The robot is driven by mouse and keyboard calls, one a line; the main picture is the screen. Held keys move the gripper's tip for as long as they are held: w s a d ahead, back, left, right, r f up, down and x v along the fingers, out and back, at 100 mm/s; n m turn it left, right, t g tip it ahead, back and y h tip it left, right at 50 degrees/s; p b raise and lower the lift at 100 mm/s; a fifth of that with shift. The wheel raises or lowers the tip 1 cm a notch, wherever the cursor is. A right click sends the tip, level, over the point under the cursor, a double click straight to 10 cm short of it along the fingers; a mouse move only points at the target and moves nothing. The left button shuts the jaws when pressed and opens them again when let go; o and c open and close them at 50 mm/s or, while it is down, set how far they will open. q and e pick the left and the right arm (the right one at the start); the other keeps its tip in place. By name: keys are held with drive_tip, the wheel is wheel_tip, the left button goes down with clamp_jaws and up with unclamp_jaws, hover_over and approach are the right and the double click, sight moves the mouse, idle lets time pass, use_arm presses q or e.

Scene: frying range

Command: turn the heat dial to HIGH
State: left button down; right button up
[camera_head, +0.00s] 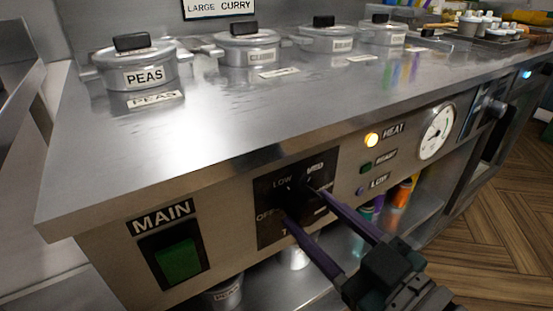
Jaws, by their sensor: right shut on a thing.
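The heat dial is a dark knob on a black plate (265,188) in the front panel of the steel counter. The plate carries the words OFF, LOW and MED; its lower right part is behind my gripper, so a HIGH mark cannot be read. My right gripper (296,202) comes from the lower right with its two long purple fingers on either side of the knob, shut on it. The knob's exact pointing is hard to make out between the fingertips. My left gripper is not in view.
A green MAIN switch (178,261) is left of the dial. Several lidded pots, one marked PEAS (135,63), stand on the counter top (200,120). A shelf with containers lies below.

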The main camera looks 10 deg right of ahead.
drive_tip(key=shift+m, duration=0.6)
drive_tip(key=o, duration=1.4)
drive_tip(key=p+v, duration=0.1)
drive_tip(key=v, duration=0.9)
drive_tip(key=shift+p, duration=0.3)
